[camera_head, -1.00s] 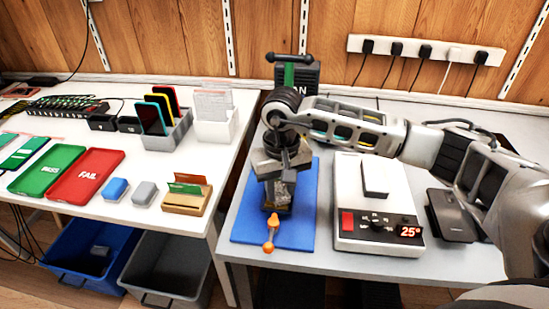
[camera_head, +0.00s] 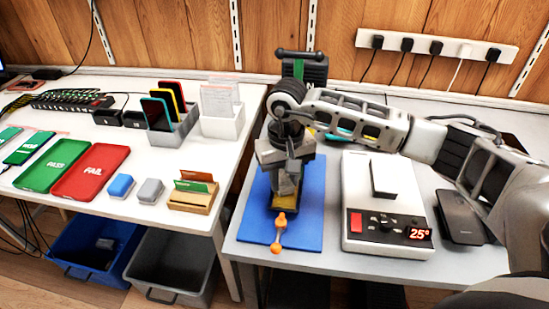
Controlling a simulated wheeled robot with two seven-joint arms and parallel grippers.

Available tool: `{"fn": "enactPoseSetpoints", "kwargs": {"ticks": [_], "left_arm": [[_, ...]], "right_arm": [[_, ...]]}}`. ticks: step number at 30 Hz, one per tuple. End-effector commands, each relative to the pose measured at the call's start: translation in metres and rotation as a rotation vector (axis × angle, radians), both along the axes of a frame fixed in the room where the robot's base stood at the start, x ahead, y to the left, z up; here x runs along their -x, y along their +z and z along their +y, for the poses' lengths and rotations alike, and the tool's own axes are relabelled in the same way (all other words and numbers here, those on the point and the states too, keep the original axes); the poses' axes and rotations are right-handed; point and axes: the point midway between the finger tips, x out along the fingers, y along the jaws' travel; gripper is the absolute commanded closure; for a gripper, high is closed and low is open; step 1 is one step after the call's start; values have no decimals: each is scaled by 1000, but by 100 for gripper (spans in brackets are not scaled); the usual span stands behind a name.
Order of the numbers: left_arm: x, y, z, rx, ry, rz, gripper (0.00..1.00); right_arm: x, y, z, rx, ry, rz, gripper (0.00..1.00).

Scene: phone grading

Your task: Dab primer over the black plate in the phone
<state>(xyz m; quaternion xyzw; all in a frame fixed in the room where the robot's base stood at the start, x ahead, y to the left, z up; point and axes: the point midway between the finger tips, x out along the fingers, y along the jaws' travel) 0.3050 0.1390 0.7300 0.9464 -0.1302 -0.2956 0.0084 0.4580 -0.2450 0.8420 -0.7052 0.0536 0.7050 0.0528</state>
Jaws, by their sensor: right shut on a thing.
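My right gripper (camera_head: 288,168) points down over the blue mat (camera_head: 309,213) on the right-hand table. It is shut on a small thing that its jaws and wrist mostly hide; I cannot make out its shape. Under the gripper lies what seems to be the opened phone (camera_head: 284,203), with a yellowish near end showing. The gripper covers most of it, so I cannot see the black plate or whether anything touches it. My left gripper is not in view.
An orange tool (camera_head: 280,233) lies at the mat's near edge. A white heating unit (camera_head: 352,198) reading 25° stands right of the mat, with a dark phone-like slab (camera_head: 459,216) beyond it. The left table holds green and red trays (camera_head: 90,172) and a wooden card holder (camera_head: 192,200).

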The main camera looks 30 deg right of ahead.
Motion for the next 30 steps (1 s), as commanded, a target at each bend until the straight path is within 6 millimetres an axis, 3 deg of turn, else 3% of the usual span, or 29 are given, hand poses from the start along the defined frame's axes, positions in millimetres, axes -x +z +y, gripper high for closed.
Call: {"fn": "enactPoseSetpoints", "kwargs": {"ticks": [7,11,30], "left_arm": [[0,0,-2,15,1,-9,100],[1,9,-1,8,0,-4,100],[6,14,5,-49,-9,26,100]], "right_arm": [[3,-3,-17,0,3,-1,87],[3,21,-18,-1,2,-5,87],[8,73,-24,-1,-13,0,87]]}}
